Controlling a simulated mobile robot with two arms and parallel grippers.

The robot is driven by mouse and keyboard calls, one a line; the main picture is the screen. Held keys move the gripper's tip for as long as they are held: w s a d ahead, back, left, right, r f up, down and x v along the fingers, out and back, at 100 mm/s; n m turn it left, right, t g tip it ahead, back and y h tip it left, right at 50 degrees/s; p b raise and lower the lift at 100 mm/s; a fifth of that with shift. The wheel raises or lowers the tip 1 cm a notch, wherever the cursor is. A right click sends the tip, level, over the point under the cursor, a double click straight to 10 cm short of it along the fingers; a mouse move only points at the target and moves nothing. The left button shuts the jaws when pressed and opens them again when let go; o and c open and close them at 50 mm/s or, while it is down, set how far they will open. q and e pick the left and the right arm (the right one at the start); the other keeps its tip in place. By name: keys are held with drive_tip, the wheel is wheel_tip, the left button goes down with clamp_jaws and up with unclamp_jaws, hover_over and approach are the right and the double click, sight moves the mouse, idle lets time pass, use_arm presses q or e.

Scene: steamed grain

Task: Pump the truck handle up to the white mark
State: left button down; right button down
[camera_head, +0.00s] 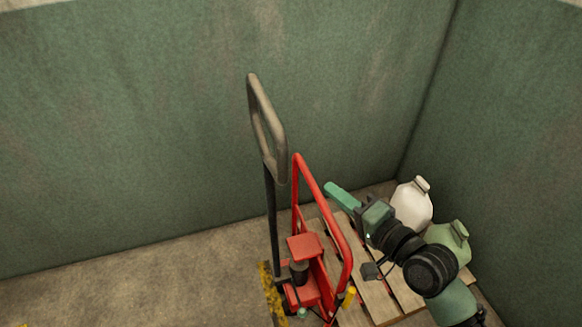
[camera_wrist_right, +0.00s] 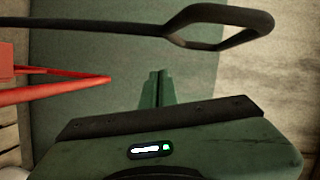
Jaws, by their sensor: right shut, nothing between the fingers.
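The pallet truck is red, with a black shaft and a grey loop handle (camera_head: 267,127) standing nearly upright in the head view. Its red frame (camera_head: 345,243) rises to the right of the shaft. The handle loop (camera_wrist_right: 228,28) also shows at the top of the right wrist view. My right gripper (camera_head: 332,190) is shut and empty, to the right of the red frame and apart from the handle. Its green fingers (camera_wrist_right: 156,88) point toward the wall in the wrist view. I cannot make out a white mark. My left gripper is not in view.
A wooden pallet (camera_head: 372,293) lies behind the truck, with a white jug (camera_head: 411,205) and a green jug (camera_head: 449,241) at its right. Green walls (camera_head: 170,130) close off the back and right.

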drive_tip(key=w+a+p, duration=0.4)
drive_tip(key=w+a, duration=0.3)
drive_tip(key=a, duration=0.2)
drive_tip(key=shift+a+r+m+t, duration=0.25)
drive_tip(key=shift+r+m+t, duration=0.05)
drive_tip(key=shift+m, duration=0.1)
drive_tip(key=shift+w, duration=0.15)
